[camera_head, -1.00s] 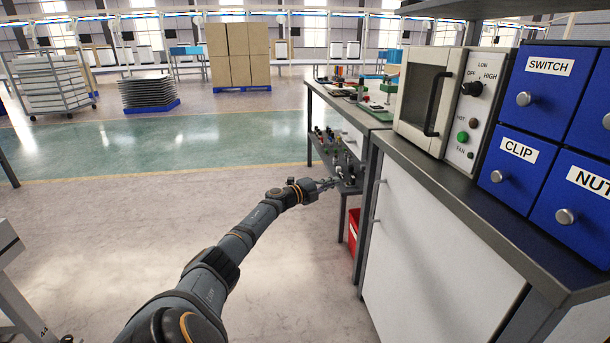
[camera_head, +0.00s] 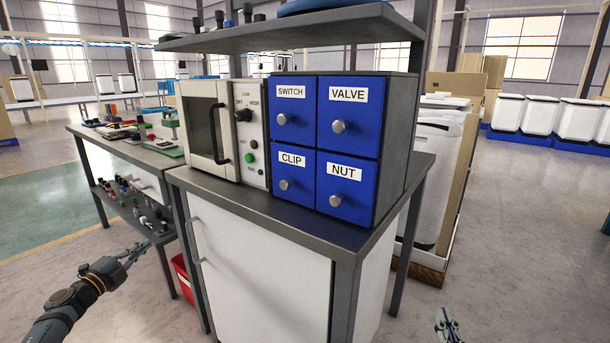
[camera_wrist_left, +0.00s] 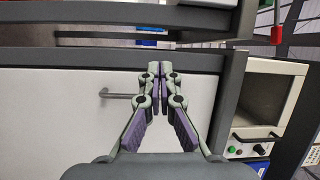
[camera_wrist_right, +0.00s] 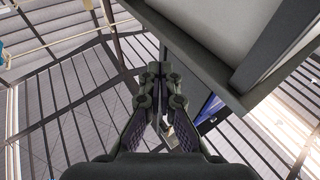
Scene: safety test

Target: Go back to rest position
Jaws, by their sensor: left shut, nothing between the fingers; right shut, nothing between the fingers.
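In the head view my left gripper (camera_head: 135,252) is at the lower left, in front of the shelf of the left workbench, over open floor. In the left wrist view its fingers (camera_wrist_left: 154,72) meet at the tips, shut and empty, with a white cabinet front and handle beyond. My right gripper (camera_head: 445,318) shows only at the bottom edge of the head view, right of the white cabinet. In the right wrist view its fingers (camera_wrist_right: 159,70) are together and empty, below a dark-edged panel.
A grey counter (camera_head: 262,205) carries a beige oven (camera_head: 205,130) and a blue drawer unit (camera_head: 350,148) labelled SWITCH, VALVE, CLIP and NUT. A shelf (camera_head: 290,33) hangs above. A red bin (camera_head: 182,275) stands below left. Floor at the lower right is clear.

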